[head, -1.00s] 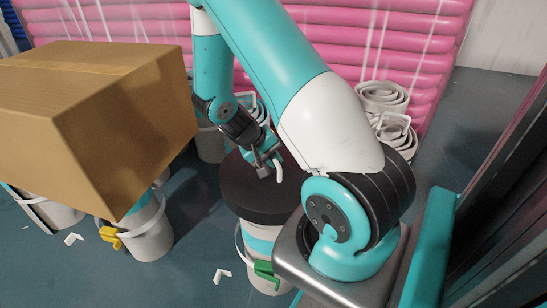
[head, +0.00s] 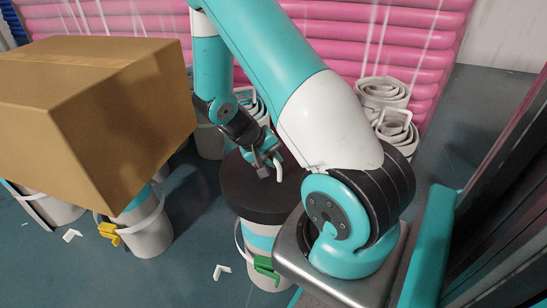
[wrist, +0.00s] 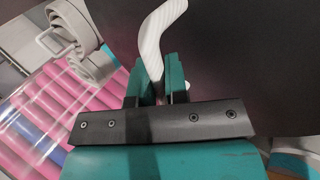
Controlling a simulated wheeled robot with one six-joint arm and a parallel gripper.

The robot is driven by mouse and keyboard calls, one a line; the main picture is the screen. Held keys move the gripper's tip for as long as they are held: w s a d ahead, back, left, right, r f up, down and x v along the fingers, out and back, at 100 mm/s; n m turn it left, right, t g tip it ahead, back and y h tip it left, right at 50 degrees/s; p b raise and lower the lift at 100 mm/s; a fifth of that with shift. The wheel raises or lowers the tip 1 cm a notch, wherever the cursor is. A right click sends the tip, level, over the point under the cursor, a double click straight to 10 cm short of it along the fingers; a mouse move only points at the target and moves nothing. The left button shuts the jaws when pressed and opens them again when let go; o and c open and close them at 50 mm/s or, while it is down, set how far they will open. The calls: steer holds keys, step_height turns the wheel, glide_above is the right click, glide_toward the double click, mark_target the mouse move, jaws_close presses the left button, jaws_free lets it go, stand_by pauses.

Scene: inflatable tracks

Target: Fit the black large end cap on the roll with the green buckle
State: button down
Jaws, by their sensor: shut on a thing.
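The black large end cap (head: 243,193) lies as a wide dark disc over the top of the roll with the green buckle (head: 258,244). The green buckle (head: 265,266) hangs at the roll's lower front. My gripper (head: 270,165) is over the cap, shut on its white bent handle (head: 280,172). In the wrist view my gripper (wrist: 157,80) has its teal fingers on both sides of the handle (wrist: 155,35), with the dark cap (wrist: 240,60) filling the right. The cap looks level. I cannot tell whether it is fully seated.
A cardboard box (head: 90,110) rests on white rolls at the left, one with a yellow buckle (head: 109,232). Coiled white rolls (head: 383,95) stand behind, before a pink inflatable wall (head: 400,40). A white corner mark (head: 222,271) lies on open floor in front.

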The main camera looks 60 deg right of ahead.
steer(key=shift+f+b, duration=0.4)
steer(key=shift+f, duration=0.3)
steer(key=c, duration=1.1)
jaws_free()
steer(key=shift+o, duration=0.2)
step_height(320, 180, up, 7)
steer(key=p, duration=0.6)
steer(key=shift+p, duration=0.35)
